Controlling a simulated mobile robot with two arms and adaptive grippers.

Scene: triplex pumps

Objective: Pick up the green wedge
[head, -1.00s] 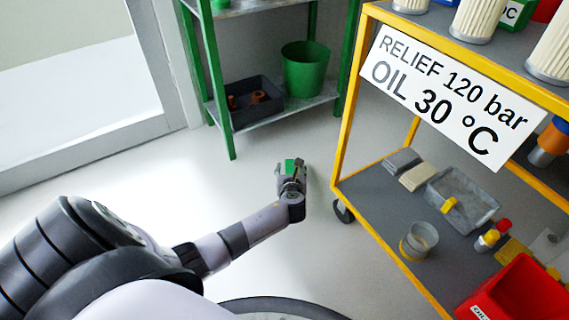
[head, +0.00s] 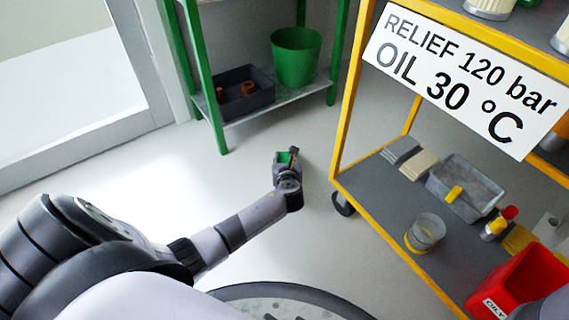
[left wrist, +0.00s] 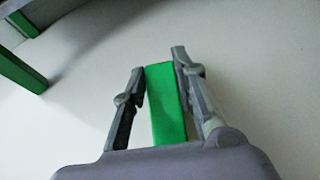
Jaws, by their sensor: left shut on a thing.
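The green wedge (left wrist: 166,103) is between the two fingers of my left gripper (left wrist: 160,82) in the left wrist view, a plain bright green block with its length running away from the palm. In the head view the left gripper (head: 288,158) is shut on the wedge (head: 283,157), of which only a small green patch shows. Pale floor lies behind it; I cannot tell how high above the floor it is. My right gripper is not in view.
A green shelf (head: 216,125) at the back holds a green bucket (head: 297,58) and a dark crate (head: 252,100). Floor between them is clear.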

